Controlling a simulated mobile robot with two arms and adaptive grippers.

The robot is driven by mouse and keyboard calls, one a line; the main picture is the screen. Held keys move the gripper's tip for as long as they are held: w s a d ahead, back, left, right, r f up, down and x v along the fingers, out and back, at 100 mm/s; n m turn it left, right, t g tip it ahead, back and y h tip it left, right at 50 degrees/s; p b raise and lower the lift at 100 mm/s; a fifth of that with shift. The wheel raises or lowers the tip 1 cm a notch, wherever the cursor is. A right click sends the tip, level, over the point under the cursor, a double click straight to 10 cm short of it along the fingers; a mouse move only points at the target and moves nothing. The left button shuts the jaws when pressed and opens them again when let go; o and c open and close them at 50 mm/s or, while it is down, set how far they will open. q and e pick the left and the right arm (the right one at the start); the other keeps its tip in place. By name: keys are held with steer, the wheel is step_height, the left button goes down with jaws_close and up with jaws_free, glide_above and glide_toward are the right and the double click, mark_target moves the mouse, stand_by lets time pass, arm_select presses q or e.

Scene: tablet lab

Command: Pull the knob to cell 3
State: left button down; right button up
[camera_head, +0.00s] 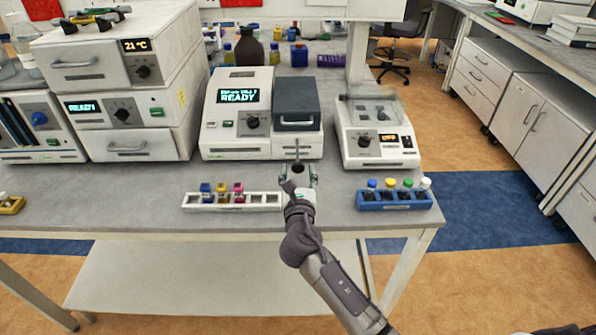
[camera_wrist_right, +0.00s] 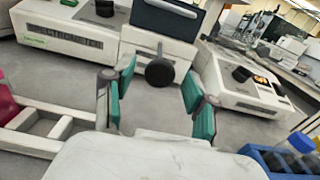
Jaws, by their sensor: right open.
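The white instrument (camera_head: 262,142) with a lit display reading READY stands mid-bench; its cell line is too small to read surely. It has a dark grey lid (camera_head: 296,95) on its right half. Below the lid, a round black pull knob (camera_wrist_right: 160,72) sticks out of the front on a thin rod. My left gripper is not in view.
A white rack (camera_head: 262,201) with several small coloured-cap cuvettes is left of my gripper. A blue rack (camera_head: 393,202) of capped vials is to its right. Another white device (camera_head: 372,148) stands right of the instrument. Bare bench lies between the racks and instruments.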

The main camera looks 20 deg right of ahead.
steer(key=v, duration=1.1)
steer(key=shift+s, duration=0.2)
steer(key=shift+r, duration=0.1)
